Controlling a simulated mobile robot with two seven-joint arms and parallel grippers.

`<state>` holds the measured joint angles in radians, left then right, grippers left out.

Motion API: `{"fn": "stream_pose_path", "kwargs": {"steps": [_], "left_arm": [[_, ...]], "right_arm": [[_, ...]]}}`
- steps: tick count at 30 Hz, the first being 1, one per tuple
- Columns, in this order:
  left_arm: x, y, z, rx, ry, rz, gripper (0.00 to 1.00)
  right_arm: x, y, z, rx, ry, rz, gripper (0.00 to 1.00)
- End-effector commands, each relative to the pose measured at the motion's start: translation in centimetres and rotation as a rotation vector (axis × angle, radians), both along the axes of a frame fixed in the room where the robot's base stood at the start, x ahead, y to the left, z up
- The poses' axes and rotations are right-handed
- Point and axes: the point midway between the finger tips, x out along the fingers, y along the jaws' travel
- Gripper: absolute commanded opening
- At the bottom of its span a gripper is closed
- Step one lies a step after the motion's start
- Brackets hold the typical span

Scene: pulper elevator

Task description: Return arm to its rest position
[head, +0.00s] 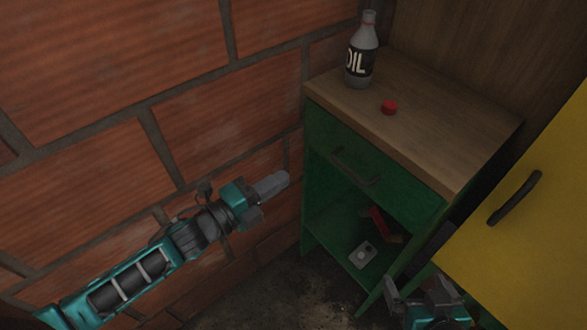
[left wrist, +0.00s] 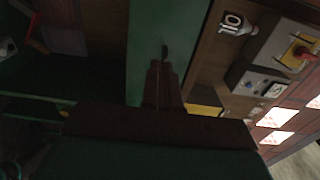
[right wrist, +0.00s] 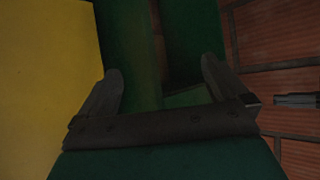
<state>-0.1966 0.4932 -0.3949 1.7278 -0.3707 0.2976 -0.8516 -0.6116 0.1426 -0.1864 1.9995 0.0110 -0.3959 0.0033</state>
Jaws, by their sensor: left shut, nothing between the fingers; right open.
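My left arm reaches in from the left in the head view, in front of the brick wall. My left gripper (head: 272,185) is shut and empty, left of the green cabinet (head: 318,198) and apart from it. Its closed fingers also show in the left wrist view (left wrist: 164,66), with the cabinet's drawer front behind them. My right gripper (head: 422,288) is low at the lower right of the head view, near the cabinet's front right side. In the right wrist view its two fingers (right wrist: 160,75) are spread, with nothing between them.
A wooden top (head: 430,115) carries an oil bottle (head: 361,55) and a red cap (head: 389,107). The drawer handle (head: 357,168) sticks out. A red item (head: 378,222) and a small pale box (head: 363,255) lie on the lower shelf. A yellow door (head: 540,230) stands close at right.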

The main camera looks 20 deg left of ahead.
Motion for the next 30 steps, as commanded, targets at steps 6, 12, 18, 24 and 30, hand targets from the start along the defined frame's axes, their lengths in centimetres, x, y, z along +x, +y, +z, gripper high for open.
{"fn": "stream_pose_path", "kwargs": {"steps": [6,12,18,24,30], "left_arm": [[-1.0,0.7,0.0,0.001,0.0,0.0,0.0],[-1.0,0.7,0.0,-0.004,0.006,0.003,0.0],[-2.3,1.5,-0.6,-0.291,0.294,0.181,0.0],[-6.8,3.2,-3.7,-0.834,0.782,0.538,0.0],[-10.9,3.8,-5.9,-1.162,1.038,0.772,0.0]], "right_arm": [[-0.1,-0.2,-0.2,-0.007,0.004,0.003,1.0],[-0.1,-0.2,-0.2,-0.009,0.005,0.004,1.0],[-0.1,-0.4,1.3,-0.013,0.004,0.003,1.0],[-0.2,-1.0,2.8,-0.025,-0.004,-0.005,1.0],[-0.6,-1.7,2.8,-0.033,0.001,-0.019,1.0]]}}
